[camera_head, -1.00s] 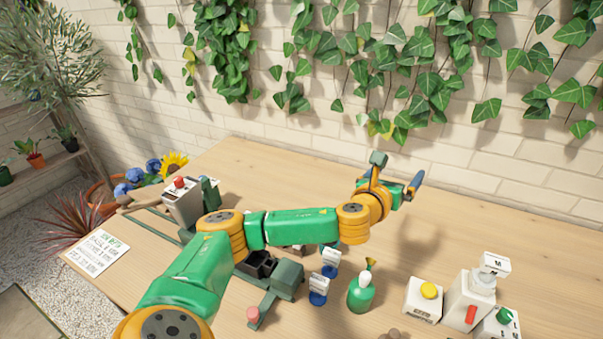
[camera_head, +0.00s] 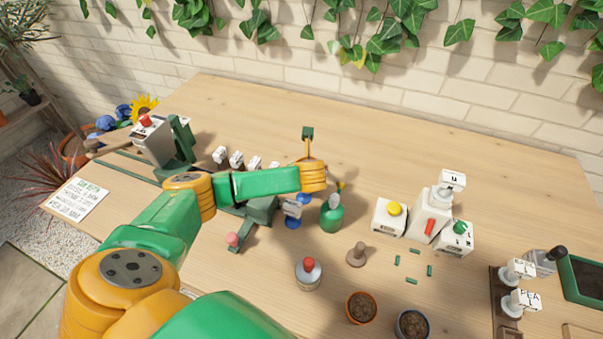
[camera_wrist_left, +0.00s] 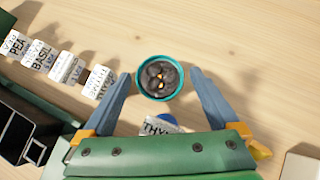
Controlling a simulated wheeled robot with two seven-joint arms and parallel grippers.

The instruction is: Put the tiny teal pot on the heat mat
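The tiny teal pot (camera_wrist_left: 159,77) shows from above in the left wrist view, with a teal rim and dark lumps and small orange specks inside. My left gripper (camera_wrist_left: 160,74) is open, with one blue finger on each side of the pot and a visible gap on both sides. In the head view my left gripper (camera_head: 308,140) is over the middle of the table, and the pot cannot be made out there. I cannot identify the heat mat for sure; a dark panel with a green frame (camera_head: 567,268) lies at the right edge. My right gripper is not in view.
White labels (camera_wrist_left: 66,66) stand in a row left of the pot. A green spray bottle (camera_head: 332,215), a red-capped bottle (camera_head: 308,275), a wooden tamper (camera_head: 356,255), white containers (camera_head: 388,217) and two soil-filled pots (camera_head: 361,308) stand nearer. The table's back right is clear.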

